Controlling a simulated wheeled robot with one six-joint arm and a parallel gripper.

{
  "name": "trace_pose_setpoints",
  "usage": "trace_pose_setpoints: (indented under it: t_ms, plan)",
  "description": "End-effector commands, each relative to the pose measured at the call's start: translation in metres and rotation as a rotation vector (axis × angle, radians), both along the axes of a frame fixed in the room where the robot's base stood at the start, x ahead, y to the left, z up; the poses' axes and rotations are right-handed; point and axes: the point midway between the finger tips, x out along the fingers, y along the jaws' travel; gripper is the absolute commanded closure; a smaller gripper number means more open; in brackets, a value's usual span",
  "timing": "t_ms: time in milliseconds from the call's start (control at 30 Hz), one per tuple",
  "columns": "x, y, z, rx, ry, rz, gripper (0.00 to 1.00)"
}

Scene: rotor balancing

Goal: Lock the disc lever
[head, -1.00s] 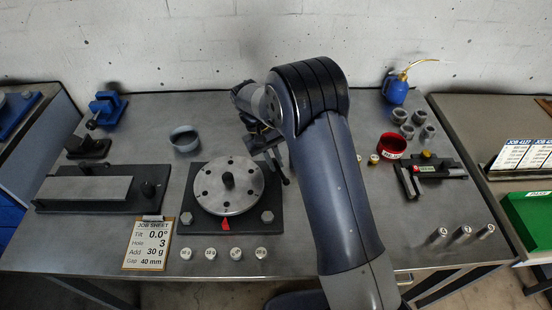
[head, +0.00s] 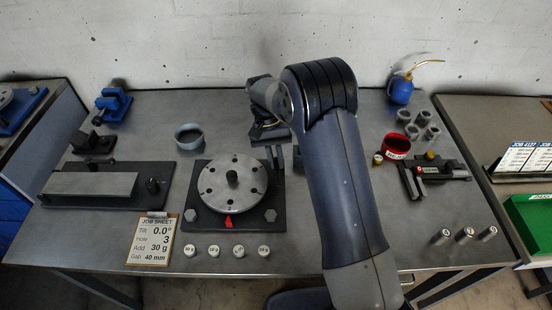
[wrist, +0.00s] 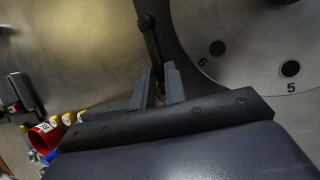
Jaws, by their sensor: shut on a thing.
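The round metal disc (head: 218,195) sits on its dark base plate (head: 205,223), with a red pointer (head: 228,221) at its front edge. In the wrist view the disc (wrist: 240,40) shows holes marked 5 and 6. The dark disc lever (wrist: 150,38), with a rounded end, stands beside the disc at its right rim as the head view has it. My gripper (wrist: 158,88) is shut on the lever, whose lower part runs down between the two fingers. In the head view my gripper (head: 275,157) is small and partly hidden behind my arm.
Several white weights (head: 238,251) stand in front of the base plate. A red cup (head: 396,148) and a dark fixture (head: 435,172) lie right of my arm.

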Motion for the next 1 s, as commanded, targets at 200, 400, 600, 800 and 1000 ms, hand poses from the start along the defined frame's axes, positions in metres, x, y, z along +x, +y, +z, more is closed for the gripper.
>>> trace_pose_setpoints:
  t_ms: [200, 400, 600, 800, 1000]
  plan:
    - [0.000, 0.001, 0.001, 0.001, -0.001, -0.001, 1.00]
    - [0.000, 0.000, 0.001, 0.002, -0.001, -0.001, 0.75]
    - [0.000, 0.000, 0.000, 0.001, 0.000, 0.000, 0.66]
    - [0.001, 0.001, 0.003, 0.001, -0.001, 0.000, 0.66]
    - [0.013, 0.006, 0.027, 0.003, -0.006, 0.000, 0.66]
